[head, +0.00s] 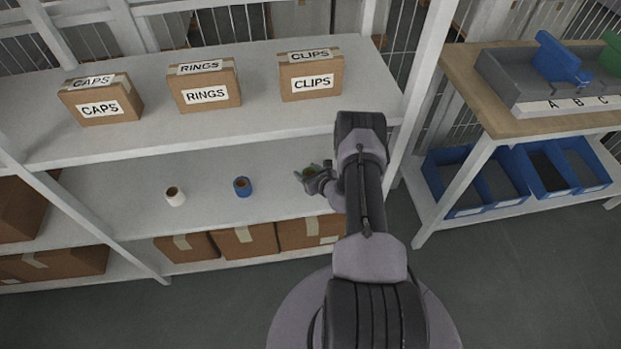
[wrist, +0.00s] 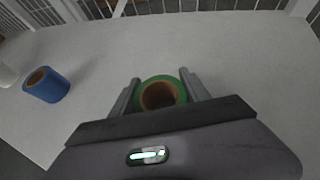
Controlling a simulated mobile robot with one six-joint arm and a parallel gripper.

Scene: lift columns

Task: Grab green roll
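The green roll (wrist: 160,94) stands on the white middle shelf, its brown core facing up in the wrist view. My gripper (wrist: 160,82) is open around it, one finger on each side. I cannot tell whether the fingers touch it. In the head view my gripper (head: 311,176) is at the shelf's right part, and only a little of the green roll shows behind it.
A blue roll (head: 242,187) and a white roll (head: 175,196) stand to the left on the same shelf (head: 120,200). The upper shelf holds CAPS, RINGS and CLIPS boxes. A shelf post (head: 420,90) rises to the right, beside a bench with blue bins.

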